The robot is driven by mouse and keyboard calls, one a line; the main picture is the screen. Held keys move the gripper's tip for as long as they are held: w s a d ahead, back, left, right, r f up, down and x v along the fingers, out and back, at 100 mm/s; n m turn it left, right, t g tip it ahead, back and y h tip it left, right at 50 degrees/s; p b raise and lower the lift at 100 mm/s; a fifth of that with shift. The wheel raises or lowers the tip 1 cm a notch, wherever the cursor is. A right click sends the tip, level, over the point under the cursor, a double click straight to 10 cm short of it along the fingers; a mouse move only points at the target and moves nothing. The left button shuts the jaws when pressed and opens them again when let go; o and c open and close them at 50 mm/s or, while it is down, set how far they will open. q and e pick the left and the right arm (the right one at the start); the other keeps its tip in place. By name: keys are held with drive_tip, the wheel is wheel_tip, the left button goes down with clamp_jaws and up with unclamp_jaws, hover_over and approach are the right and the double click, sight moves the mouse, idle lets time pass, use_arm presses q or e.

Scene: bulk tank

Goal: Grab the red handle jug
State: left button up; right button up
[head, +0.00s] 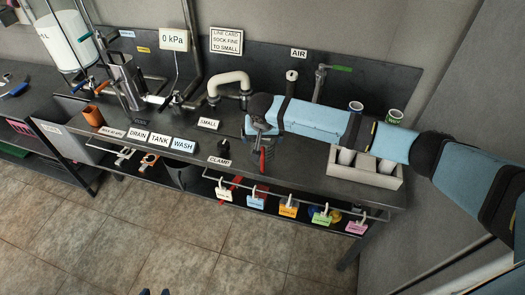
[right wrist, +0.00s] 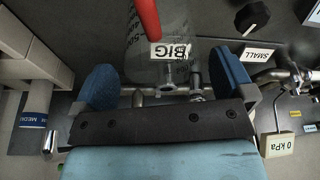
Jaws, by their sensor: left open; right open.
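The jug with the red handle (head: 265,160) stands near the front of the dark bench, mostly hidden behind my right gripper. In the right wrist view the jug (right wrist: 183,25) has a clear body, a white "BIG" label and a red handle at the top edge. My right gripper (right wrist: 167,82) is open, its blue fingers spread to either side of the jug's near part. I see no finger clearly pressed on it. In the head view this gripper (head: 262,130) is over the bench.
A grey pipe loop (head: 230,83) and a "SMALL" sign (head: 208,123) stand left of the jug. A grey tray with cups (head: 378,177) is to the right. Coloured tags (head: 287,209) hang along the front rail. An orange cup (head: 92,114) stands at the left.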

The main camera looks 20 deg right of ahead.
drive_tip(key=shift+x, duration=1.55)
drive_tip(key=c, duration=0.9)
drive_tip(key=shift+c, duration=0.2)
drive_tip(key=shift+r, duration=0.1)
